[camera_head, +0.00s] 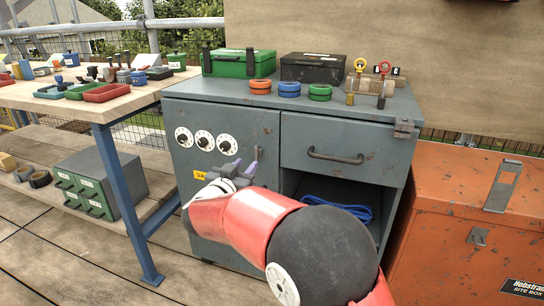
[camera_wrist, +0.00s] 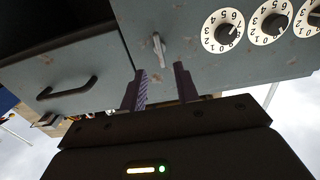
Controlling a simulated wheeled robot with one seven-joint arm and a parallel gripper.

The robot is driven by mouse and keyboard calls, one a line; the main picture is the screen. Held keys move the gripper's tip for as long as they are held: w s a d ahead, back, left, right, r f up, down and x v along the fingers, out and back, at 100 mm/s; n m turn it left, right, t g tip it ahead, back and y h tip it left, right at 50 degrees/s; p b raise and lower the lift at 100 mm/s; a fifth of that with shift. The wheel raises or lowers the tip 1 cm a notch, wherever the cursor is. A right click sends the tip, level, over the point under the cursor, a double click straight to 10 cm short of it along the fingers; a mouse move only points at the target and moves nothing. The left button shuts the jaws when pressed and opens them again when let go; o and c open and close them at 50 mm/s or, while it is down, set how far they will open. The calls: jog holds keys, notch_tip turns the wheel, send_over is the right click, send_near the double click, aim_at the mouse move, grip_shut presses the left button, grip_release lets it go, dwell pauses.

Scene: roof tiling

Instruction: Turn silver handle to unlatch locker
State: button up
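The silver handle (camera_wrist: 158,48) is a small metal lever on the grey-blue locker door (camera_wrist: 187,35), lying nearly along the vertical of the wrist view. My gripper (camera_wrist: 160,80) is open and empty. Its two purple-grey fingers are apart, short of the handle in the picture, with the handle roughly in line with the gap between them. In the head view my gripper (camera_head: 245,168) is in front of the locker door (camera_head: 210,240), right of three white dials (camera_head: 204,140). The door looks closed.
A drawer (camera_head: 335,148) with a dark pull sits right of the door, above an open bay holding blue cable (camera_head: 345,207). Boxes and coloured rings stand on the cabinet top (camera_head: 220,90). A workbench (camera_head: 130,97) is at left, an orange site box (camera_head: 455,225) at right.

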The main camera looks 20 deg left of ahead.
aim_at(255, 154)
jog(key=w, duration=0.7)
jog(key=shift+d, duration=0.2)
grip_shut()
